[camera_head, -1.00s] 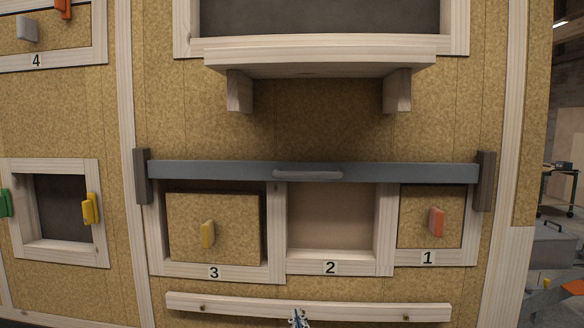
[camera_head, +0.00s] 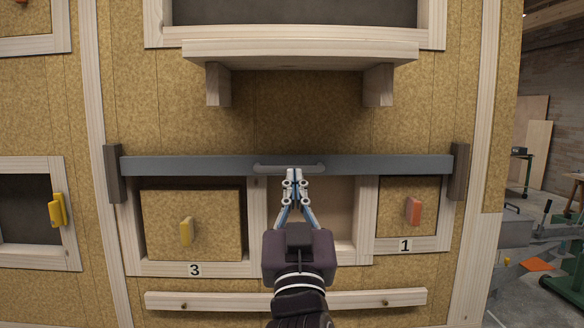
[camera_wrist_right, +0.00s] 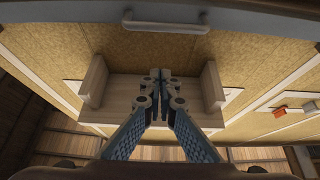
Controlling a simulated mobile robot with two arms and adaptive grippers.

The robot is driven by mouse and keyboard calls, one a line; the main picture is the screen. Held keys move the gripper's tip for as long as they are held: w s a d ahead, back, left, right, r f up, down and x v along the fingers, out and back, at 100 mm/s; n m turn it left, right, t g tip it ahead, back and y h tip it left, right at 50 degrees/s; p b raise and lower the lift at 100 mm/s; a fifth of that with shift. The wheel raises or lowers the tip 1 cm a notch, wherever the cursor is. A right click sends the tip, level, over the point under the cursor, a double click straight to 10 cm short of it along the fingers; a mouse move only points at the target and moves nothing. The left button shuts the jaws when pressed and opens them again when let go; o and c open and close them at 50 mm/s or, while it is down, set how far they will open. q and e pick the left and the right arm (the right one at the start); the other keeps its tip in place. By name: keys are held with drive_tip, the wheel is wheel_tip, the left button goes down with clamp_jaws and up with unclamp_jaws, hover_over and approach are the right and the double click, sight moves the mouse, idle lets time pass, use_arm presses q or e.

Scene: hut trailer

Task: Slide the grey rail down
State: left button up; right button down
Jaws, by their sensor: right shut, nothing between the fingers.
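The grey rail (camera_head: 200,165) is a long level bar across the front of the wooden panel, between two dark upright brackets. A small handle (camera_head: 288,167) sits at its middle. In the right wrist view the rail (camera_wrist_right: 245,17) and its handle (camera_wrist_right: 165,22) show along the top edge. My right gripper (camera_head: 294,174) is shut and empty, with its fingertips just below the handle in the head view. In the wrist view my gripper (camera_wrist_right: 161,76) appears apart from the handle; I cannot tell whether it touches. My left gripper is not in view.
A wooden shelf (camera_head: 300,52) juts out above. A wooden strip (camera_head: 200,300) runs along the bottom.

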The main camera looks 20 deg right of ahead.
drive_tip(key=p+x, duration=0.4)
drive_tip(key=x, duration=0.5)
drive_tip(key=shift+w+d+f+p, duration=0.1)
drive_tip(key=shift+w+f+p, duration=0.2)
drive_tip(key=shift+f, duration=0.6)
drive_tip(key=shift+w+d+f+p, duration=0.1)
drive_tip(key=shift+w+f, duration=0.35)
drive_tip(key=shift+f, duration=0.45)
drive_tip(key=b, duration=0.5)
approach(293, 162)
drive_tip(key=shift+w+d+r, duration=0.1)
drive_tip(key=shift+w+r, duration=0.1)
drive_tip(key=shift+w, duration=0.8)
drive_tip(key=shift+d, duration=0.1)
